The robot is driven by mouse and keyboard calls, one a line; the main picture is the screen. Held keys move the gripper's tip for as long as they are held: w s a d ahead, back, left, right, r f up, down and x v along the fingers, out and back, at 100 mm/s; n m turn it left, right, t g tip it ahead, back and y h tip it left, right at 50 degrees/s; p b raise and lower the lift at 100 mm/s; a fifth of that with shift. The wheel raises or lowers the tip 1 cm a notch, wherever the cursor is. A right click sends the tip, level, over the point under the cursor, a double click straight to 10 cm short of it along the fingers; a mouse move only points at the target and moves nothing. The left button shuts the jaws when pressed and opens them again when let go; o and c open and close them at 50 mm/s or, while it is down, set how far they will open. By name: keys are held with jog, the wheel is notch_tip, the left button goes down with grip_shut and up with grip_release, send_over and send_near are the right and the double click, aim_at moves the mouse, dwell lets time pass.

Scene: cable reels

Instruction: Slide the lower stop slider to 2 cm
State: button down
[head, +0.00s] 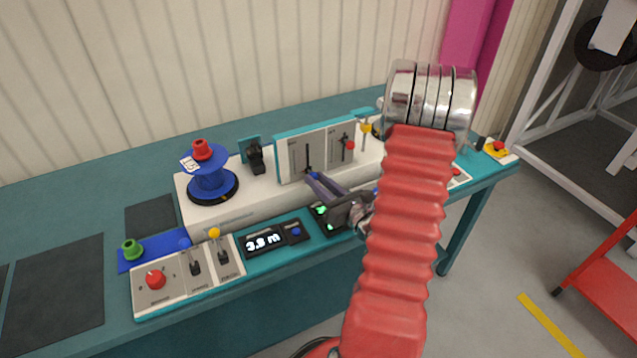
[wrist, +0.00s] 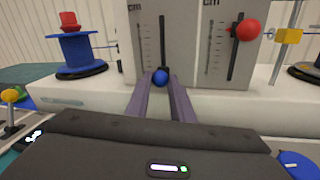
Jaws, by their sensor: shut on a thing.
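An upright panel (head: 283,163) with a teal frame carries two vertical slots, each beside a printed scale. The left slider has a blue knob (wrist: 160,77), which sits near the bottom of its slot. The right slider has a red knob (wrist: 248,30), placed high in its slot in the wrist view. My gripper (wrist: 160,88) is shut on the blue knob, with its fingers on either side of it. In the head view my gripper (head: 315,180) reaches the panel from the right front. The scale numbers are too small to read, and any slider name is not legible.
A blue reel (head: 211,180) with a red top stands left of the panel. A console (head: 183,280) with a red button and levers lies in front, beside a display (head: 264,242) reading about 3.8 m. A yellow block (wrist: 287,36) on a post stands right of the panel.

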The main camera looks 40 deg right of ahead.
notch_tip(320, 180, up, 2)
jog(key=shift+r, duration=0.1)
dwell(0.5)
jog(key=c, duration=1.5)
grip_release()
jog(key=shift+c, duration=0.2)
jog(key=s+a, duration=0.1)
jog(key=s, duration=1.2)
jog(key=shift+s, duration=0.35)
